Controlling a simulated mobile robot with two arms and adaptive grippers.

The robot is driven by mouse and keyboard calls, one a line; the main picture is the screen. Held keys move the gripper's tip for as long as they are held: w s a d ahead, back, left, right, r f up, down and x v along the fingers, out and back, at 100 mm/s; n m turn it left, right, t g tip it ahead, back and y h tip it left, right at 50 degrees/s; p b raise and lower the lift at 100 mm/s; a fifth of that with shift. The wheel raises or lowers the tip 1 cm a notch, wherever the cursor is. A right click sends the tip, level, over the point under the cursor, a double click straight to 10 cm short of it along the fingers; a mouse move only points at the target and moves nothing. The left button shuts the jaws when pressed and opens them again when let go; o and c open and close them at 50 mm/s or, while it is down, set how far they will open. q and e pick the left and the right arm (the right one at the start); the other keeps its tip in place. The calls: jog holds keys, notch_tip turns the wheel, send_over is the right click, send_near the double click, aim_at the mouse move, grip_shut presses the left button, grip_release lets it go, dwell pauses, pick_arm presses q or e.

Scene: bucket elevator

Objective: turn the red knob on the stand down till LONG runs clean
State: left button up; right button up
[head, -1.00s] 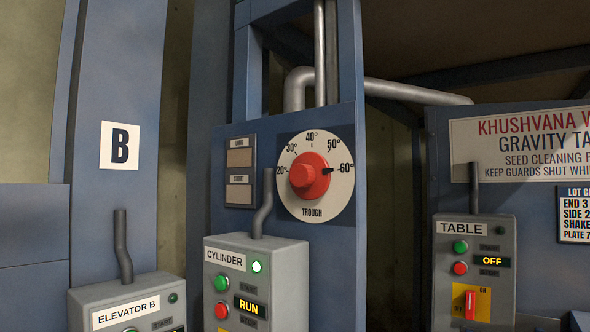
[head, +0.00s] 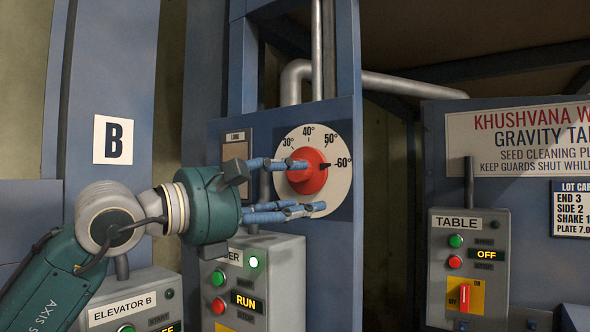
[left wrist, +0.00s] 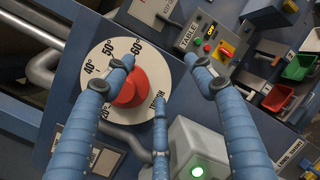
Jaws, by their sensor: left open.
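The red knob (head: 306,172) sits on a round white dial marked in degrees (head: 330,200) on the blue stand; its black pointer is at 60°. The dial also shows in the left wrist view (left wrist: 98,62), with the knob (left wrist: 130,88) partly behind a finger. My left gripper (head: 306,186) is open in front of the dial, one finger over the knob's upper left and others below it. I cannot tell whether a finger touches the knob. The LONG window (head: 236,151) beside the dial is partly hidden by my arm. My right gripper is not in view.
The CYLINDER box (head: 275,285), reading RUN with a lit green lamp, stands just below my left gripper. The ELEVATOR B box (head: 150,290) is at lower left. The TABLE box (head: 490,300), reading OFF, is at right. Coloured bins (left wrist: 298,66) show in the left wrist view.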

pick_arm(q)
jog(key=w+a+r+t+y, duration=0.2)
jog(key=a+r+t+y, duration=0.15)
jog(key=a, duration=0.25)
jog(key=p+x, duration=0.5)
jog(key=x, duration=0.5)
jog(key=shift+w+d+n+g, duration=0.15)
jog(key=shift+w+n+g, duration=0.15)
jog(key=shift+n+g, duration=0.1)
jog(key=shift+f+y, duration=0.1)
jog(key=shift+y, duration=0.15)
jog(key=c, duration=1.1)
